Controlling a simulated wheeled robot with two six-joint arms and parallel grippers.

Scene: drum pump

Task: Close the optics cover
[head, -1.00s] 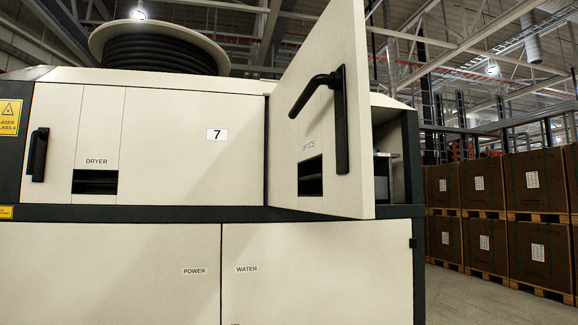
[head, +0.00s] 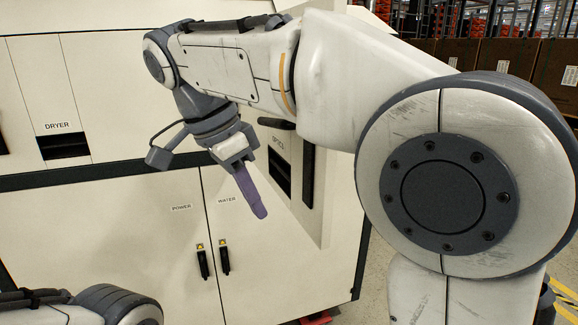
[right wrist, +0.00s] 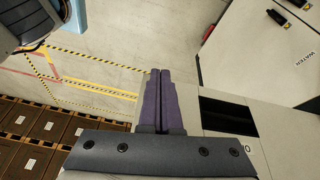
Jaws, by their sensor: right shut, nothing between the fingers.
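The optics cover (head: 298,222) is a cream door with a dark slot, an OPTICS label and a black handle (head: 308,178). It stands open, swung out from the cabinet, partly hidden behind my right arm. My right gripper (head: 260,211) has purple fingers, shut and empty, pointing down in front of the cover's inner-left side in the picture. In the right wrist view the shut fingers (right wrist: 160,72) lie beside the cover's slot (right wrist: 226,113). I cannot tell whether they touch the cover. My left gripper is out of view.
The cabinet's lower doors (head: 165,245) carry POWER and WATER labels and two small black handles (head: 224,257). Stacked brown boxes (head: 500,62) stand at the back right. In the right wrist view, open floor (right wrist: 105,35) with striped markings lies beside the cabinet.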

